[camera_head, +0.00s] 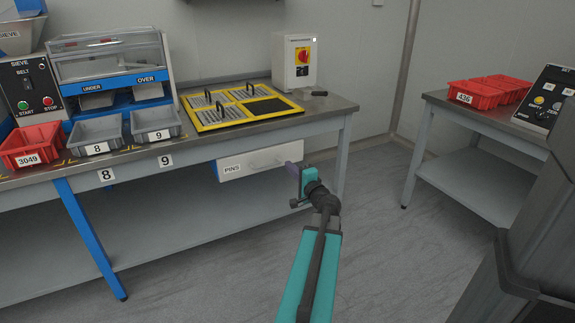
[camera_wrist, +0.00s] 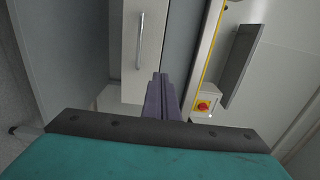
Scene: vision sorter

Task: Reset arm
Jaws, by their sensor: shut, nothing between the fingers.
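My arm (camera_head: 312,270) reaches forward from the bottom of the head view, in front of the metal workbench (camera_head: 215,155). My gripper (camera_head: 290,166) is at its far end, near the right end of the drawer labelled PINS (camera_head: 232,167). In the wrist view my gripper (camera_wrist: 162,78) shows as two dark purple fingers close together, with nothing between them. The drawer (camera_wrist: 128,60) with its metal handle (camera_wrist: 140,42) lies ahead and to the left of the fingers there. The fingers look apart from the handle. The drawer looks shut or nearly so; I cannot tell exactly.
On the bench are a red bin 3049 (camera_head: 31,146), grey bins 8 (camera_head: 96,133) and 9 (camera_head: 156,122), a yellow-framed panel (camera_head: 240,106) and a switch box (camera_head: 292,62). A second table (camera_head: 475,118) stands right with red bins (camera_head: 478,95). Floor (camera_head: 375,200) between is clear.

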